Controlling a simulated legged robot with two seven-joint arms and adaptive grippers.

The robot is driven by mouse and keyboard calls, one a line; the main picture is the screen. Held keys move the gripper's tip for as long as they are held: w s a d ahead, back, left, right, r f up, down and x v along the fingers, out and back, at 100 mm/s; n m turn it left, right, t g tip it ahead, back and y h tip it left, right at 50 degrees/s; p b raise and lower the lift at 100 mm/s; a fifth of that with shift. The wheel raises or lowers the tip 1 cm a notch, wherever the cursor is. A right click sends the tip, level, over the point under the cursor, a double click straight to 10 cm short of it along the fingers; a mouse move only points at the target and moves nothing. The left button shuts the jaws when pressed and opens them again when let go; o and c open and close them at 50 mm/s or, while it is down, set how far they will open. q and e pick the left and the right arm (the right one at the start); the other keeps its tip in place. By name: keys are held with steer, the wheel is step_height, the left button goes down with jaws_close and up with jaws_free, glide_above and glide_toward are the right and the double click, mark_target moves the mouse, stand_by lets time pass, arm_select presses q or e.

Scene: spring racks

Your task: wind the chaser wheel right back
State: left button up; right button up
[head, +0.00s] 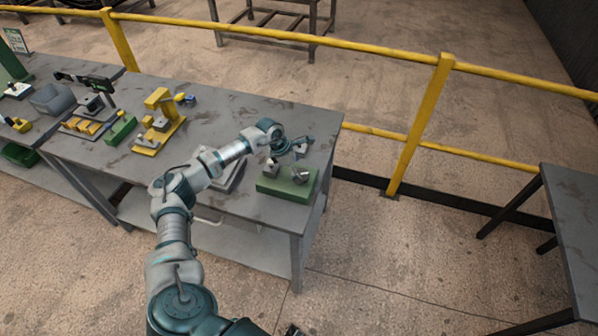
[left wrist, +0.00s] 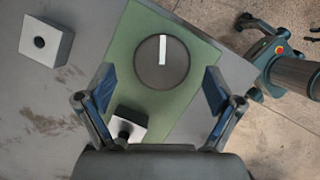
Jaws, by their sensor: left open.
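A round dark wheel (left wrist: 162,62) with a white bar mark sits on a green base (left wrist: 190,100) in the left wrist view. I take it as the chaser wheel. The green base (head: 284,189) also shows in the head view near the bench's right end, with grey metal parts on top. My left gripper (left wrist: 160,88) is open and empty above the base, its two fingers apart on either side of the wheel's near edge. In the head view my left gripper (head: 291,148) hangs over the same base and partly hides it. My right gripper is not seen.
A small grey block with a dark hole (left wrist: 46,42) stands left of the base, and another block (left wrist: 128,124) sits on the base by the left finger. The grey bench (head: 250,205) carries yellow fixtures (head: 160,125) farther left. A yellow railing (head: 430,120) runs behind.

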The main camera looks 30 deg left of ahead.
arm_select(q)
steer(key=shift+x, duration=0.95)
steer(key=c, duration=1.1)
steer(key=shift+c, duration=0.2)
